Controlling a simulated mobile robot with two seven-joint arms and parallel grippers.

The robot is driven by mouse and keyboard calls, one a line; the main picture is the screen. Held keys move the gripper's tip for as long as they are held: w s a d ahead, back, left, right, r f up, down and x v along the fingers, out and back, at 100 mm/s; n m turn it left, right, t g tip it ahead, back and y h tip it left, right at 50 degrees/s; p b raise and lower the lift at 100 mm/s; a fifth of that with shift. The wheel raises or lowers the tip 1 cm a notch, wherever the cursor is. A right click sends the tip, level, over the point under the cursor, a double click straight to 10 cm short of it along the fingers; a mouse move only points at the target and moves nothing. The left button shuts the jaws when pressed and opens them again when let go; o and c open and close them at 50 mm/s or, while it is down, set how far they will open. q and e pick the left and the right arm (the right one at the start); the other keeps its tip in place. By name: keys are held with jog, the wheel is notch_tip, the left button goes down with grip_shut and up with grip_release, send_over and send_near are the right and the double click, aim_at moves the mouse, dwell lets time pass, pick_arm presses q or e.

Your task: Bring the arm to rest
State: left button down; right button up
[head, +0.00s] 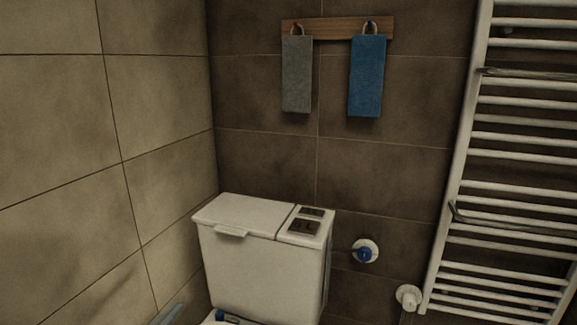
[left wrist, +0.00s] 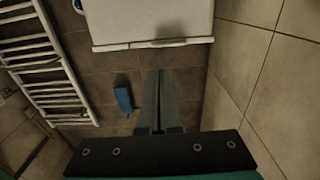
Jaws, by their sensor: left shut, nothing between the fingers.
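My left gripper shows at the bottom left edge of the head view (head: 168,315), with only a grey-blue fingertip part in sight. In the left wrist view its two long fingers (left wrist: 160,78) lie together, shut and empty. They point toward the white cistern (left wrist: 150,20) and appear apart from it. The cistern also stands at the bottom middle of the head view (head: 262,265), with its lid closed. My right gripper is not in view.
A grey towel (head: 297,75) and a blue towel (head: 366,77) hang from a wooden hook rail (head: 336,28). A blue-knobbed valve (head: 365,252) is right of the cistern. A white towel radiator (head: 505,170) stands at the right. Tiled wall borders the left.

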pick_arm(q)
jog(key=s+d+f+g+y, duration=0.1)
jog(key=s+d+f+g, duration=0.6)
jog(key=s+d+f, duration=0.3)
jog(key=s+a+n+g+y, duration=0.25)
jog(key=s+g+y, duration=0.35)
jog(key=s, duration=0.9)
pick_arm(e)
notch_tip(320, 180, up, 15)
pick_arm(q)
notch_tip(320, 180, down, 18)
jog(key=a+g+p, duration=0.1)
jog(key=a+p, duration=0.1)
jog(key=p, duration=0.3)
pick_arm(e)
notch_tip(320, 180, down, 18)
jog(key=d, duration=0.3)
pick_arm(q)
jog(key=s+a+f+p, duration=0.4)
jog(key=s+f, duration=0.4)
jog(key=s, duration=0.3)
jog(key=shift+s+a+f+m+g, duration=0.15)
jog(key=shift+s+a+m+g, duration=0.25)
jog(key=shift+a, duration=0.3)
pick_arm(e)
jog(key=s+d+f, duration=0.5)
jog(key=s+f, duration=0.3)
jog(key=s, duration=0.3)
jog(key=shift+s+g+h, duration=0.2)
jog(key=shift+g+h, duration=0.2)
